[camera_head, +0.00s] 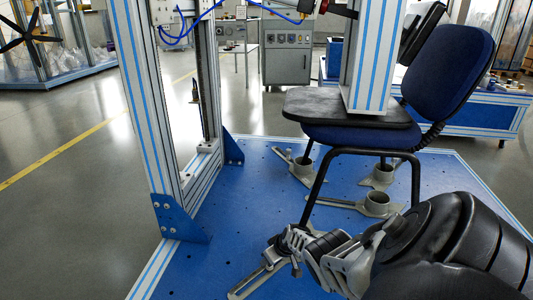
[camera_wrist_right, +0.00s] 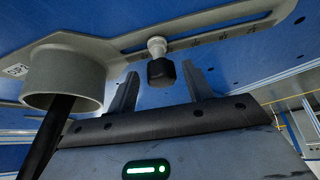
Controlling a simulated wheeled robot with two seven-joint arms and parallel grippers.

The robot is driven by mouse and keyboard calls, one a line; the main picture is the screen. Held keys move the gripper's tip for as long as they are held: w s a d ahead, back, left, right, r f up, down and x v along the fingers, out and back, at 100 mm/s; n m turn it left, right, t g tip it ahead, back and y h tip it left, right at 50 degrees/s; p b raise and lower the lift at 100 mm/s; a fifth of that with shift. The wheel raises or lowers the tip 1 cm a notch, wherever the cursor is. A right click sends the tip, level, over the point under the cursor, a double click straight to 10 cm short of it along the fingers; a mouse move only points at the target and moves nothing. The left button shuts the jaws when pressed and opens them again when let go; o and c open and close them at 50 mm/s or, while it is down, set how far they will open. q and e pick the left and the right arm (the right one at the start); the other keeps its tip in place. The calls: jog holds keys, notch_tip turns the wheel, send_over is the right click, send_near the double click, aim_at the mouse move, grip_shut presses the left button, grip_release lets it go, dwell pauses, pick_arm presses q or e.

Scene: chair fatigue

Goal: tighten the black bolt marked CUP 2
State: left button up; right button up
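A black bolt head (camera_wrist_right: 161,72) on a pale shank stands in the slot of a grey bracket arm (camera_wrist_right: 210,28) in the right wrist view. A grey cup (camera_wrist_right: 65,78) on the same bracket holds a black chair leg (camera_wrist_right: 52,130). A small label (camera_wrist_right: 17,70) beside the cup is too small to read surely. My right gripper (camera_head: 291,243) is low at the chair's near leg in the head view. In the wrist view its two fingers (camera_wrist_right: 160,84) are apart, one on each side of the bolt head, with gaps visible. My left gripper is out of view.
A blue chair (camera_head: 447,72) stands on the blue platform (camera_head: 225,215), with other grey cups (camera_head: 377,204) around its legs. An aluminium frame post (camera_head: 150,110) rises at left, and another post (camera_head: 370,60) stands over the seat. Open platform lies left of the chair.

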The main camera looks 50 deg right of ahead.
jog(key=shift+w, duration=0.1)
jog(key=c, duration=0.9)
jog(key=shift+a+r+m+h+p, duration=0.15)
jog(key=shift+m+h+p, duration=0.15)
jog(key=shift+m+p, duration=0.2)
jog(key=shift+m, duration=0.6)
jog(key=shift+m+g+h+p, duration=0.35)
jog(key=shift+m+h, duration=0.35)
jog(key=shift+m, duration=0.3)
jog(key=shift+w, duration=0.1)
jog(key=shift+w+a+m+g+h, duration=0.1)
jog(key=shift+m+g+h, duration=0.25)
jog(key=shift+m, duration=0.6)
jog(key=shift+a+m+g+h, duration=0.1)
jog(key=shift+m+g+h, duration=0.25)
jog(key=shift+m, duration=0.6)
